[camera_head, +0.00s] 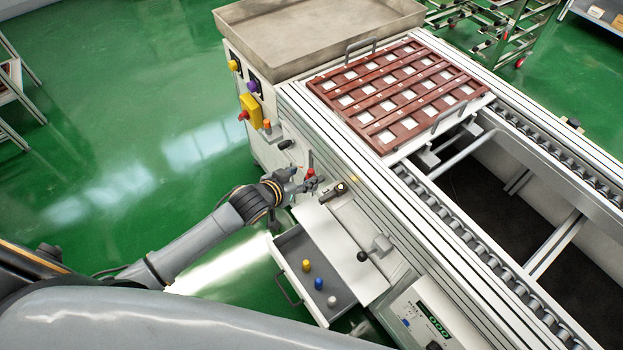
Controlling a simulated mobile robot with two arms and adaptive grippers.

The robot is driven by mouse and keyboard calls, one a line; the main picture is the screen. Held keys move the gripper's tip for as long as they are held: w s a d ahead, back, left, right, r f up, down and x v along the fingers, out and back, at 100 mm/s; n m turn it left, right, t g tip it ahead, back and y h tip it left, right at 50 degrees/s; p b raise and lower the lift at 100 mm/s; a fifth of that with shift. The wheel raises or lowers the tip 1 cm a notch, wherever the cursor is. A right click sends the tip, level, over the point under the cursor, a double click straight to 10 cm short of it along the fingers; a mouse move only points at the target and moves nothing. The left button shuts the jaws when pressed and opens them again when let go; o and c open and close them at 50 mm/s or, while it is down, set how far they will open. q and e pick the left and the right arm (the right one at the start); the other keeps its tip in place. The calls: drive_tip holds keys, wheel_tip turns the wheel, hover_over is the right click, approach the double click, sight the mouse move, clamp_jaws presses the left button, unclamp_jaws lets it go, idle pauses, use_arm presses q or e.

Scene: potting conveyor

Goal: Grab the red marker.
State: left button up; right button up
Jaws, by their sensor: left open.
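A small red upright piece (310,173), which looks like the red marker, shows at the side of the conveyor frame. My left gripper (301,181) reaches in from the left and is open right beside it. The fingers partly overlap the red piece in the picture, and I cannot tell whether they touch it or are around it. My right gripper is out of view.
An open drawer (289,245) below my left gripper holds small yellow, blue and white pieces. A black-knobbed lever (362,256) and a display panel (430,318) are to its right. A brown slotted tray (335,101) lies on the conveyor. Green floor (120,120) is clear at left.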

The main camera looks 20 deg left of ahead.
sight(310, 172)
use_arm(q)
drive_tip(key=shift+x, duration=2.7)
clamp_jaws()
